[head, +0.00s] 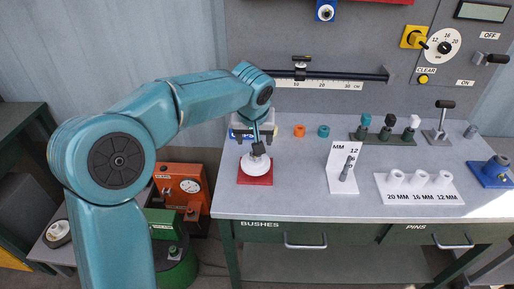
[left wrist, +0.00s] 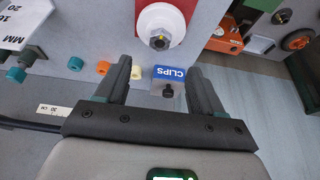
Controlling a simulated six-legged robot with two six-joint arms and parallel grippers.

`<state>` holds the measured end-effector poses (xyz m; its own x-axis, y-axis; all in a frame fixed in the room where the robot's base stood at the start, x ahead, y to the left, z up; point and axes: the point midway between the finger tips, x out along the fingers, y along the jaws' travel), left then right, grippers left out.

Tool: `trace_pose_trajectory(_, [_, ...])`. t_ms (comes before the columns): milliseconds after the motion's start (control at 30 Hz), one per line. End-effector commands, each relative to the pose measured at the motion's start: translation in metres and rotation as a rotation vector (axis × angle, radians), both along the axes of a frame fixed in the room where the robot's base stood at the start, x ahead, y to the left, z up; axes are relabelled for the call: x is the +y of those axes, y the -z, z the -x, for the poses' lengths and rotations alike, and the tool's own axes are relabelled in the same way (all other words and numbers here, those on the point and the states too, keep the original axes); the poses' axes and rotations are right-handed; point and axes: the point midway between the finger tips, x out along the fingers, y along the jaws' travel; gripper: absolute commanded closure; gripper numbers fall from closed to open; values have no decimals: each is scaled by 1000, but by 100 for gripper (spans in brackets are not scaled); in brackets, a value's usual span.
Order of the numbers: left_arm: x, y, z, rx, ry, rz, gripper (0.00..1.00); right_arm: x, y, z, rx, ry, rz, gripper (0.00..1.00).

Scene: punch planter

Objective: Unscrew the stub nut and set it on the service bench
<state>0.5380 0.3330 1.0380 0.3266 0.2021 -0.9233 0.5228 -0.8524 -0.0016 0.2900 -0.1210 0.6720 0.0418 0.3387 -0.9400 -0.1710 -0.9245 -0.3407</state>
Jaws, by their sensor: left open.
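A white round flange (head: 255,164) sits on a red plate (head: 256,180) at the left front of the service bench (head: 300,205). In the left wrist view the left gripper's fingers (left wrist: 158,68) are spread apart with nothing held; the nut lies beyond the fingertips. My right gripper is not in view.
A blue-labelled CLIPS box (left wrist: 168,76) stands behind the flange. Orange (head: 299,131) and teal (head: 323,131) rings lie to its right. A white MM stand (head: 342,180) and a white bush board (head: 400,191) stand farther right. Bare bench top lies between plate and MM stand.

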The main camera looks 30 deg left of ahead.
Motion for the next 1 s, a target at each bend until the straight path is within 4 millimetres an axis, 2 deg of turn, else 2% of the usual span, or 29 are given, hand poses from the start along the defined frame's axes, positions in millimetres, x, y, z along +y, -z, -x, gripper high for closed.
trace_pose_trajectory(33, [3, 13, -3, 7, -2, 0, 32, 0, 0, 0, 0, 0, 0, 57])
trace_pose_trajectory(200, [9, 46, -16, 5, 0, 1, 32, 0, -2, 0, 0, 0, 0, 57])
trace_pose_trajectory(400, [15, 77, -30, 3, 0, 1, 32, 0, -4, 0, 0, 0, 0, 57])
trace_pose_trajectory(600, [18, 91, -37, 1, 0, 1, 32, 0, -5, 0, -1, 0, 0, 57])
trace_pose_trajectory(867, [19, 92, -38, 0, 0, 1, 32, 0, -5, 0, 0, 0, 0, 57])
trace_pose_trajectory(900, [19, 92, -38, 0, 0, 1, 35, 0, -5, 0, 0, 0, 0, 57])
trace_pose_trajectory(967, [19, 92, -38, 0, 0, 1, 55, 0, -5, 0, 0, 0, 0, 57])
trace_pose_trajectory(1000, [19, 92, -37, 0, 0, 1, 68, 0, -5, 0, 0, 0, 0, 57])
